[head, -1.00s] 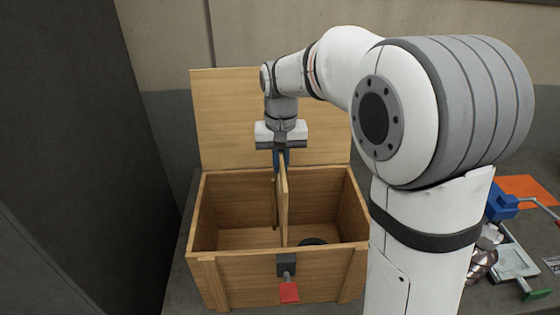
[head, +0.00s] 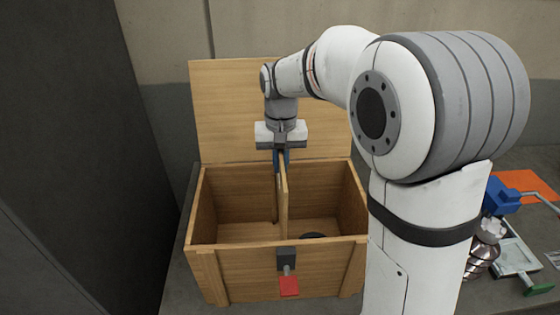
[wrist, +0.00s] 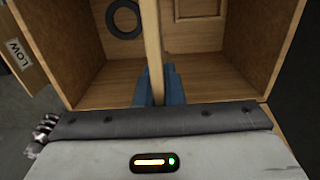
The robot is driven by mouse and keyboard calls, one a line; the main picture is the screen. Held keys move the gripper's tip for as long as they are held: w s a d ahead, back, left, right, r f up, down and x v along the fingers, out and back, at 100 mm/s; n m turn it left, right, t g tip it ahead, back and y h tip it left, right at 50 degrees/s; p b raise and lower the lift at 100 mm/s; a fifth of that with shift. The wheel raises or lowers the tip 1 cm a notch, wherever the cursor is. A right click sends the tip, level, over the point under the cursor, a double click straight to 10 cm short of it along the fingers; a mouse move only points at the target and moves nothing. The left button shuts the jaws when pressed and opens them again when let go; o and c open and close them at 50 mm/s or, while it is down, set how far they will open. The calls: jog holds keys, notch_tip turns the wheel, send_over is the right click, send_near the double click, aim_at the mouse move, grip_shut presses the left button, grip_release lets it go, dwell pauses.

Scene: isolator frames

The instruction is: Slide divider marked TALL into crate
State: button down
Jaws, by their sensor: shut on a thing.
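The wooden crate (head: 212,254) stands open with its lid (head: 232,110) raised at the back. My gripper (head: 281,160) points down over the crate's back part, its blue fingers shut on the top edge of an upright wooden divider (head: 284,205). The divider stands inside the crate near the middle, with open space on both sides; its lower end is hidden behind the front wall. In the wrist view the divider (wrist: 152,45) runs between the fingers (wrist: 157,88). No TALL marking shows on it. I cannot tell whether it touches the floor or sits in a slot.
A black ring (wrist: 124,18) lies on the crate floor beside the divider. A panel marked LOW (wrist: 22,62) is outside the crate. A red-tabbed latch (head: 289,285) is on the front wall. Blue and metal tools (head: 502,195) and an orange sheet (head: 527,186) lie at right.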

jog(key=shift+f+b, duration=5.9)
jog(key=shift+f, duration=3.3)
jog(key=c, duration=1.5)
grip_release()
